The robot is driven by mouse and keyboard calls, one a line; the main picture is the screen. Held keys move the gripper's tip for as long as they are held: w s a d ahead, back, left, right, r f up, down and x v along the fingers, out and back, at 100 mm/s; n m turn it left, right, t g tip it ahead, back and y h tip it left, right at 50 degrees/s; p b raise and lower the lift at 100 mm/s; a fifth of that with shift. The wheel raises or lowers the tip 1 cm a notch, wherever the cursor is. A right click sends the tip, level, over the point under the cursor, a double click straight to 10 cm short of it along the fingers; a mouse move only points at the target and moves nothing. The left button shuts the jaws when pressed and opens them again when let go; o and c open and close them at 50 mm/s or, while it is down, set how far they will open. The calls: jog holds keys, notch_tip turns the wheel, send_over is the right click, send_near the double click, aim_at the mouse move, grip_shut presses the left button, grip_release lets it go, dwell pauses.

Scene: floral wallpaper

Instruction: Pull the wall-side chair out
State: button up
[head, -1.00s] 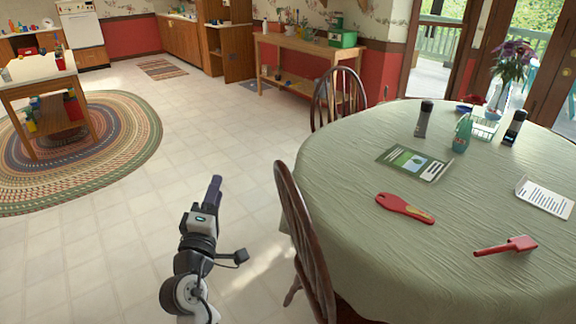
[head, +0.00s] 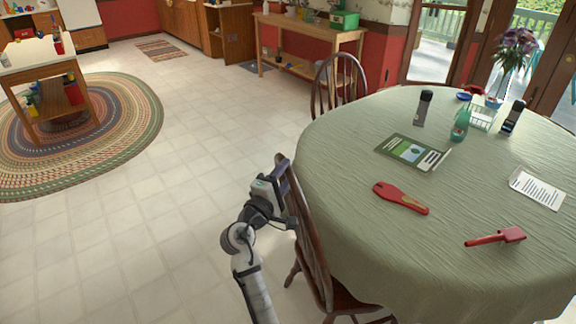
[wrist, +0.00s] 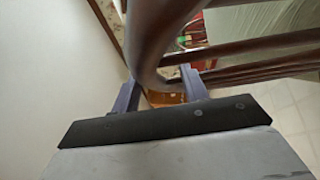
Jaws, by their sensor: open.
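A dark brown wooden chair (head: 311,238) stands at the near left side of the round table, its back facing left. Another spindle-back chair (head: 338,88) stands at the table's far side, nearer the red wall. My gripper (head: 284,178) is at the upper back of the near chair. In the wrist view my gripper (wrist: 160,92) has its fingers apart, with the chair's curved back frame (wrist: 148,52) running between and ahead of them. I cannot tell whether either finger touches the wood. The fingertips are mostly hidden in the head view.
The table (head: 340,150) has a green cloth and carries a red scoop, a booklet, bottles and a flower vase. Open tiled floor (head: 170,225) lies left of the near chair. A braided rug (head: 130,130) and a small cart (head: 42,75) are farther left.

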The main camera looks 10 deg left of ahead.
jog(key=shift+x, duration=1)
grip_shut()
